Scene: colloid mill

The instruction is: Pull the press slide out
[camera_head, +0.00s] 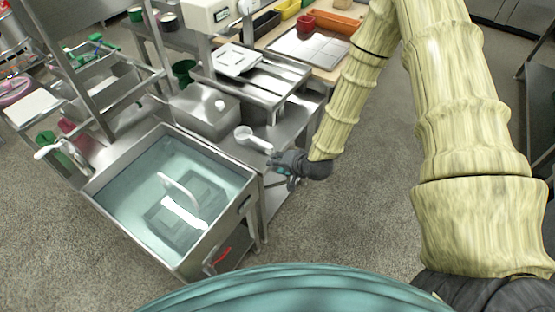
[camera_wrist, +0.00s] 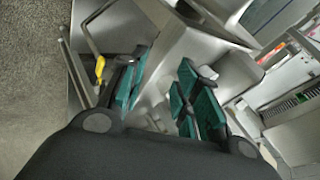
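I cannot tell for sure which part is the press slide. A steel box with a sloped top (camera_head: 203,112) carries a small white knob (camera_head: 220,105). A white cup-like part with a handle (camera_head: 252,139) sticks out toward my gripper (camera_head: 284,167), which is at the right edge of the steel bench. In the wrist view, my gripper (camera_wrist: 163,88) has its teal-padded fingers apart. Bare steel shows between them, and nothing is visibly held. A pale rounded knob (camera_wrist: 207,73) shows just past the right finger; I cannot tell whether they touch.
A water-filled sink (camera_head: 120,190) stands at the left front. A rack with a white tray (camera_head: 236,60) and a table with coloured bins (camera_head: 333,25) stand behind. A yellow-handled part (camera_wrist: 100,68) lies left of the fingers in the wrist view. Carpet right of the bench is clear.

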